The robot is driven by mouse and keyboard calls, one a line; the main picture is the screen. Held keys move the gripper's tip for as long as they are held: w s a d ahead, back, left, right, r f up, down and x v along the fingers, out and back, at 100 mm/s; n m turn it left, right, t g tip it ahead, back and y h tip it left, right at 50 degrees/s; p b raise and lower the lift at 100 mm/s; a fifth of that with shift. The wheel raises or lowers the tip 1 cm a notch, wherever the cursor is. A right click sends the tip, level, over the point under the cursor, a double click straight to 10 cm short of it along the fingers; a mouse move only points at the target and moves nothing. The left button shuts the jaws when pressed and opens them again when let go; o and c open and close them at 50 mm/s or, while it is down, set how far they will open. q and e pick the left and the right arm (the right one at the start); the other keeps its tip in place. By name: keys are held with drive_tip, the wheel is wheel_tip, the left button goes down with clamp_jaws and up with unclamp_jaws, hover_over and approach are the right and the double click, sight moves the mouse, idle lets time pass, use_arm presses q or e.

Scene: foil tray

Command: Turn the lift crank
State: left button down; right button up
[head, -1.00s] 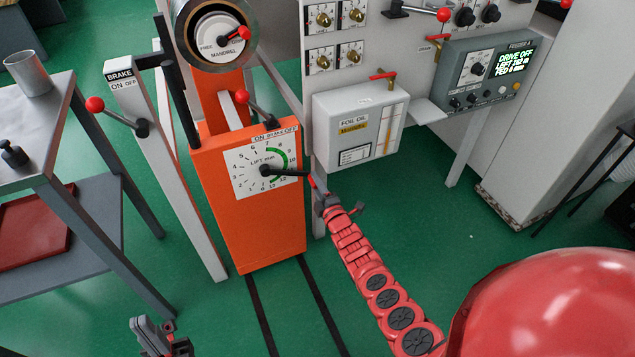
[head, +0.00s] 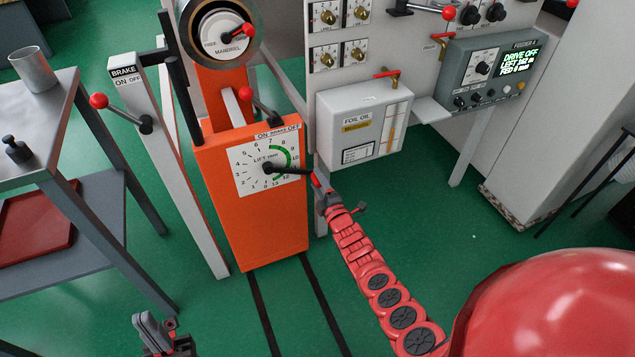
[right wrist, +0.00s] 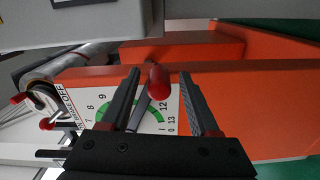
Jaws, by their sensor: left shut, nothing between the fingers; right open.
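The lift crank (head: 290,170) is a black arm on the white dial (head: 252,180) of the orange lift box. It points right, towards about 10 to 11 on the scale. Its red knob (right wrist: 158,80) shows in the right wrist view between the fingers of my right gripper (right wrist: 160,75), with a gap on each side. My right gripper (head: 319,187) is open at the crank's outer end in the head view and partly hides the knob. My left gripper (head: 155,330) is shut and empty, low at the bottom left, far from the crank.
The foil oil box (head: 345,110) is close above right of my right gripper. A brake post (head: 165,160) with a red-knobbed lever stands left of the orange box (head: 260,225). A grey table (head: 50,110) is at far left.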

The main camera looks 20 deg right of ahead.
drive_tip(key=shift+s+d+r+p, duration=0.1)
drive_tip(key=shift+s+p, duration=0.1)
drive_tip(key=shift+p, duration=0.15)
drive_tip(key=s+p, duration=1.3)
drive_tip(key=s, duration=0.4)
drive_tip(key=shift+d+f, duration=0.2)
